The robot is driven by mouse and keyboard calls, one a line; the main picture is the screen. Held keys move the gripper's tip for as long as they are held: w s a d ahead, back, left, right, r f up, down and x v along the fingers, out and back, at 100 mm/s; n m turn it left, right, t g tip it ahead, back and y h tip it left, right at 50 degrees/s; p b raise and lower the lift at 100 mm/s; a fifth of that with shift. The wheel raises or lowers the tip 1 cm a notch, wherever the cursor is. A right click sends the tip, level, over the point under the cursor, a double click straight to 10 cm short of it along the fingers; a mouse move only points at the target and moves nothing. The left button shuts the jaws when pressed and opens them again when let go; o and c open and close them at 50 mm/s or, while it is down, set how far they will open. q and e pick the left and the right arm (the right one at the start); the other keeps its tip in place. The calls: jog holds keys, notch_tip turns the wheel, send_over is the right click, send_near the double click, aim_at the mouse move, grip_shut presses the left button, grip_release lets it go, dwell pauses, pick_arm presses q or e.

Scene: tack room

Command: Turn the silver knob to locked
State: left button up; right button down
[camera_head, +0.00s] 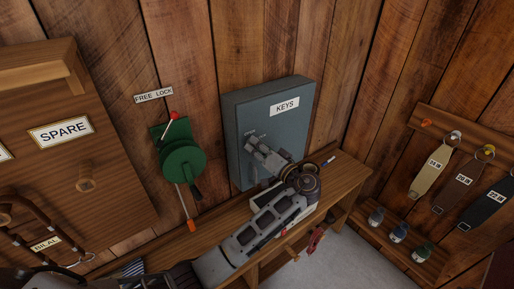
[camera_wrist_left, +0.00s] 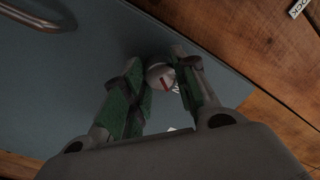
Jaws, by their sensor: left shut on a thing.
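The silver knob (camera_wrist_left: 158,76) sits on the door of the grey-blue key cabinet (camera_head: 298,128) labelled KEYS. It is round and pale with a short red mark on its face. In the left wrist view it is between the two green-padded fingers of my left gripper (camera_wrist_left: 162,74), which is shut on it. In the head view my left gripper (camera_head: 256,143) reaches up to the cabinet front and hides the knob. A locked marking by the knob cannot be made out; some pale print beside it is mostly covered. My right gripper is not in view.
A green winch (camera_head: 182,160) with a red-tipped lever hangs left of the cabinet, under a FREE LOCK label (camera_head: 153,96). A wooden bench (camera_head: 345,177) runs below. Straps hang on a rack (camera_head: 465,139) at right. A metal handle (camera_wrist_left: 40,18) is on the cabinet door.

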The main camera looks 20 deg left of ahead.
pick_arm(q)
jog(key=shift+s+m+t+p, duration=0.1)
jog(key=shift+m+t+p, duration=0.4)
jog(key=shift+m, duration=5.4)
jog(key=shift+f, duration=0.1)
jog(key=o, duration=1)
jog(key=shift+o, duration=0.2)
jog(key=v, duration=0.7)
jog(key=shift+d, duration=0.2)
jog(key=shift+s, duration=0.15)
